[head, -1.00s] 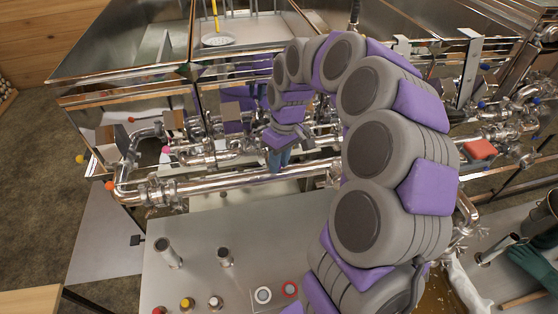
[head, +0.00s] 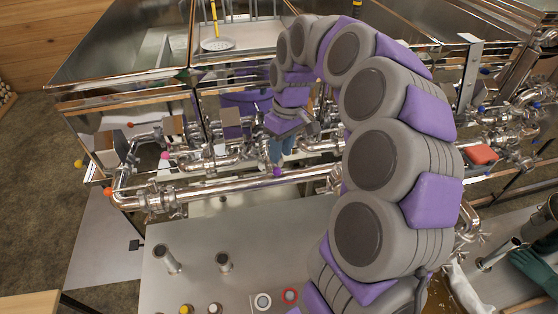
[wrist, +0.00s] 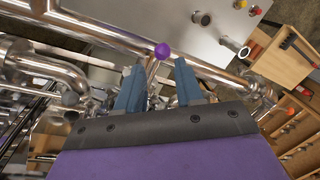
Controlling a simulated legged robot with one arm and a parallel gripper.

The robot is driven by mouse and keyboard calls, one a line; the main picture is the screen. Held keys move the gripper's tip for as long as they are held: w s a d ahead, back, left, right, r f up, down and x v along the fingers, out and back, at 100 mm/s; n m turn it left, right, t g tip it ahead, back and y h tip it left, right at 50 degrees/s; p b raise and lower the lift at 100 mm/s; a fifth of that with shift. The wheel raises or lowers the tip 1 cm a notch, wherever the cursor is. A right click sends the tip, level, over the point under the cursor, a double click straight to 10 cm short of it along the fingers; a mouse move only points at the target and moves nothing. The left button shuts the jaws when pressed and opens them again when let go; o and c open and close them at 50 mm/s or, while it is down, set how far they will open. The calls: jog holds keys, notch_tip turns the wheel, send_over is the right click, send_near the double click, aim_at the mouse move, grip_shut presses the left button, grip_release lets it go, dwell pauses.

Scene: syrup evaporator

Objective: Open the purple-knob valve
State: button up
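The purple knob (wrist: 162,51) is a small ball on a short metal stem, beside a long steel pipe (wrist: 110,35) in the wrist view. In the head view the purple knob (head: 277,171) shows just below my gripper (head: 282,152). In the wrist view my gripper (wrist: 155,75) has its two blue fingers apart, with a gap between the tips. The knob is just beyond that gap, and the stem runs back between the fingers. Whether a finger touches the stem cannot be told. The valve body is partly hidden by the fingers.
Other valves have a pink knob (head: 165,155), an orange knob (head: 107,191) and a red handle (head: 481,155). Steel pipes crowd around my gripper below the evaporator pans (head: 120,50). A metal table (head: 215,265) with small fittings and jars lies in front.

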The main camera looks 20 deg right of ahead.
notch_tip(320, 180, up, 12)
jog(key=d, duration=0.1)
jog(key=shift+w+d+f, duration=0.15)
jog(key=shift+w+d, duration=0.2)
jog(key=shift+w, duration=0.1)
dwell(0.3)
jog(key=s+a+f+b, duration=0.3)
jog(key=s+a+f, duration=0.2)
jog(key=s, duration=0.2)
jog(key=s+a+f+b, duration=0.3)
jog(key=s+a+f, duration=0.2)
jog(key=s, duration=0.2)
jog(key=s+f+m+g+h+b, duration=0.1)
jog(key=s+f+m+b, duration=0.3)
jog(key=s+f, duration=1)
jog(key=s+b, duration=0.1)
jog(key=s, duration=0.2)
jog(key=shift+s+a+f+m+h, duration=0.3)
jog(key=shift+f, duration=0.05)
